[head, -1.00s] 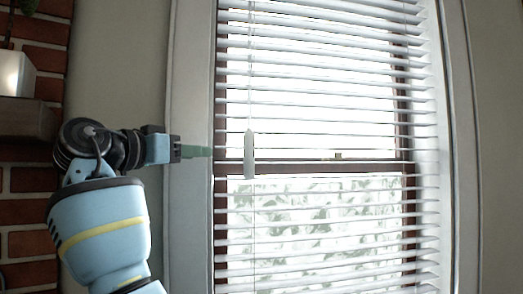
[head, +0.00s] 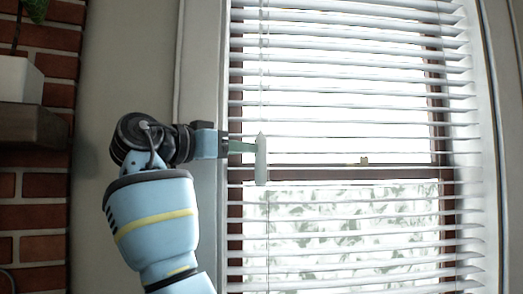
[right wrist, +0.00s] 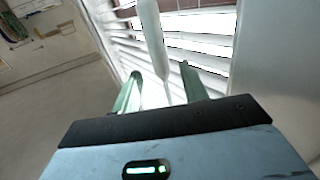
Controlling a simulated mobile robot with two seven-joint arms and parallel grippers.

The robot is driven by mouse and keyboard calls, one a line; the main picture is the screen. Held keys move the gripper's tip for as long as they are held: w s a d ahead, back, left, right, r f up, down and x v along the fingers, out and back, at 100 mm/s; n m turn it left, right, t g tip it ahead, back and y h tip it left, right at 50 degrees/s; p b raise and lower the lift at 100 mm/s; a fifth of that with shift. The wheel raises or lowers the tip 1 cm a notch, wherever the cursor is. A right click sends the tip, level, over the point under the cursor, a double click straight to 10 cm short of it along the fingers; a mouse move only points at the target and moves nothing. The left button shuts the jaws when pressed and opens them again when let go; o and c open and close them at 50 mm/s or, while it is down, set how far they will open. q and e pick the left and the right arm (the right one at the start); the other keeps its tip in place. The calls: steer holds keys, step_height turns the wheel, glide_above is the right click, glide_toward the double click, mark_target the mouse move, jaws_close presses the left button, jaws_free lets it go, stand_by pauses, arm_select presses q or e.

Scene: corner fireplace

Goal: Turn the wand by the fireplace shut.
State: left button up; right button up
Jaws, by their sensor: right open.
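The wand (head: 261,162) is a pale, slim handle hanging upright on a thin cord in front of the left part of the blinds (head: 350,130). My right gripper (head: 254,147) reaches in from the left, its green fingers level with the wand's upper part. In the right wrist view the wand (right wrist: 151,34) stands between the two spread fingers (right wrist: 160,72). The fingers are open, with a gap on the right; whether the left finger touches the wand I cannot tell. The blind slats are tilted with light gaps between them. My left gripper is out of view.
The white window frame (head: 203,70) runs upright behind my right arm. At the far left is the brick fireplace (head: 45,190) with a dark mantel (head: 30,126) carrying a white planter (head: 20,80). The space right of the wand is free.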

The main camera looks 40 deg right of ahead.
mark_target(261, 150)
steer(key=d, duration=0.5)
steer(key=shift+s+d, duration=0.15)
steer(key=shift+s, duration=0.1)
steer(key=shift+d, duration=0.65)
steer(key=shift+c, duration=0.4)
